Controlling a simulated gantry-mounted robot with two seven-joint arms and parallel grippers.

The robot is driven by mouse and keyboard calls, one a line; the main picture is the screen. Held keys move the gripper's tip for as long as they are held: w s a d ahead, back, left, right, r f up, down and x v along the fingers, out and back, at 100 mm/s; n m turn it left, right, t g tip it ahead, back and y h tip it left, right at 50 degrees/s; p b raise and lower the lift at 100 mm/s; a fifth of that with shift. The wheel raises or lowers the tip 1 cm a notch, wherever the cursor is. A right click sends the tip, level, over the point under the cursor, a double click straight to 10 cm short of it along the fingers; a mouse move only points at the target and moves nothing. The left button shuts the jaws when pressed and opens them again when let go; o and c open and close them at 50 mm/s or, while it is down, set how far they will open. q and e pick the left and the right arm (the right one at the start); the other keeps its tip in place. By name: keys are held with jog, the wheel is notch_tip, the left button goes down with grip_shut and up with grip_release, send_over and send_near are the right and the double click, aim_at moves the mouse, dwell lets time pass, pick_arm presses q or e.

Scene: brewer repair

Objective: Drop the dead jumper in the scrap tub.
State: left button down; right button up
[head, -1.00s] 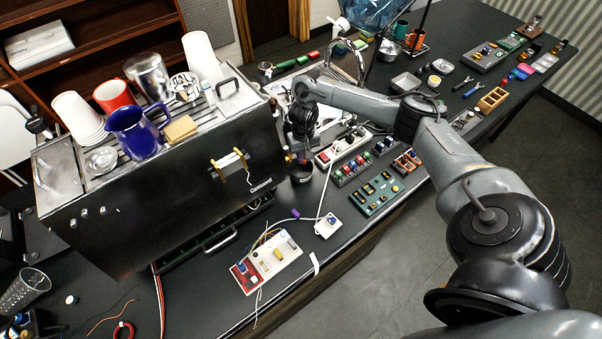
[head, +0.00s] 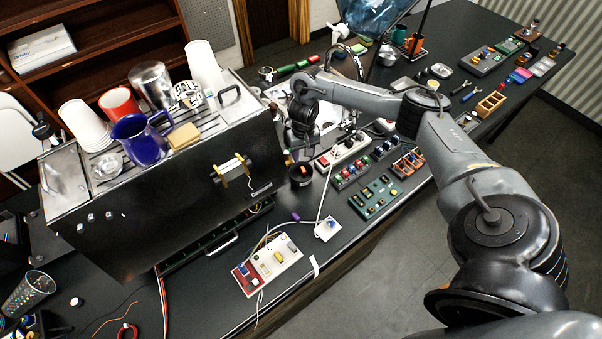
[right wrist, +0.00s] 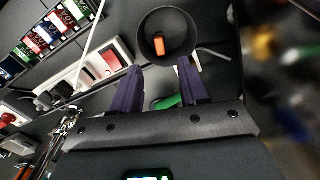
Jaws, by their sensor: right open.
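The scrap tub is a round black cup (head: 300,181) standing on the dark bench by the front right corner of the brewer. It also shows in the right wrist view (right wrist: 143,47), just beyond my fingertips. A small orange piece (right wrist: 159,44), which looks like the dead jumper, shows inside the tub's rim. My right gripper (right wrist: 157,78) has its two purple fingers apart with nothing between them. In the head view the right gripper (head: 293,157) is over the tub's far side, partly hidden by its own wrist. My left gripper is not in view.
The brewer (head: 180,200) stands left of the tub with cups and a blue jug (head: 140,140) on top. A wired board (head: 267,264) lies in front. Bare bench separates them.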

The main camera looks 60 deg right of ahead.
notch_tip(320, 180, up, 7)
jog(key=p, duration=0.3)
jog(key=shift+r, duration=0.15)
dwell(0.3)
